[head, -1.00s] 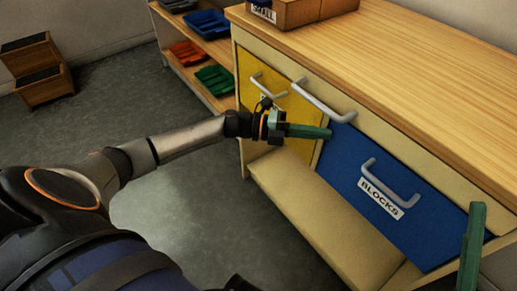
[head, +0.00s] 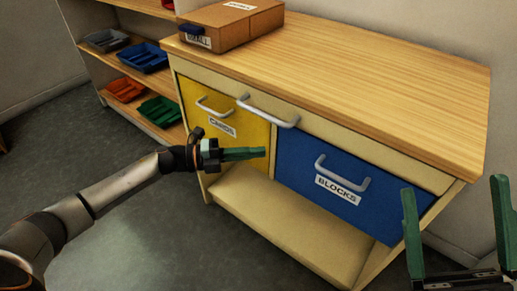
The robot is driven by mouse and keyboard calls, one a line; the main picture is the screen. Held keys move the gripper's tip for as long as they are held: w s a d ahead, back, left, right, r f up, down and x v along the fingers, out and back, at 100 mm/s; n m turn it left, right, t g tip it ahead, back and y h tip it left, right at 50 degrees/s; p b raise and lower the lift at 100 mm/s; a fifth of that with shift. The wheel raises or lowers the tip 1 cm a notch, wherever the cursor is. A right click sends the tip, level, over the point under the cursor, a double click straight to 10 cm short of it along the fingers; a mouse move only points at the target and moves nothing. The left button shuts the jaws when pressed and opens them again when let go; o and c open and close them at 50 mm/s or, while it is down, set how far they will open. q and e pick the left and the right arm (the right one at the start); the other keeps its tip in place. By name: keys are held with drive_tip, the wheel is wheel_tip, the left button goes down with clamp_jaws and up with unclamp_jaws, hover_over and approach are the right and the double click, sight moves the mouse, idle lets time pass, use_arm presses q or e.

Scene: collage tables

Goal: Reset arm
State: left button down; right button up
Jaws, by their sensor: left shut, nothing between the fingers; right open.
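My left gripper (head: 243,153) is shut and empty, with its green fingers pointing right in front of the cabinet. It overlaps the lower right part of the yellow drawer (head: 248,129), below the drawer handles; whether it touches the front cannot be told. My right gripper (head: 456,195) is open and empty at the lower right, its two green fingers upright and wide apart, to the right of the blue drawer (head: 296,165). The blue drawer front carries a BLOCKS label (head: 338,190) and a grey handle (head: 341,176).
The cabinet's wooden top (head: 370,75) is mostly bare, with a brown box (head: 225,27) labelled SMALL at its far left. A shelf (head: 95,62) behind holds grey, blue, orange and green trays. A lower ledge (head: 290,225) juts out under the drawers. Grey floor (head: 150,235) is open at left.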

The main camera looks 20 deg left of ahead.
use_arm(q)
drive_tip(key=v, duration=0.8)
drive_tip(key=shift+p, duration=0.35)
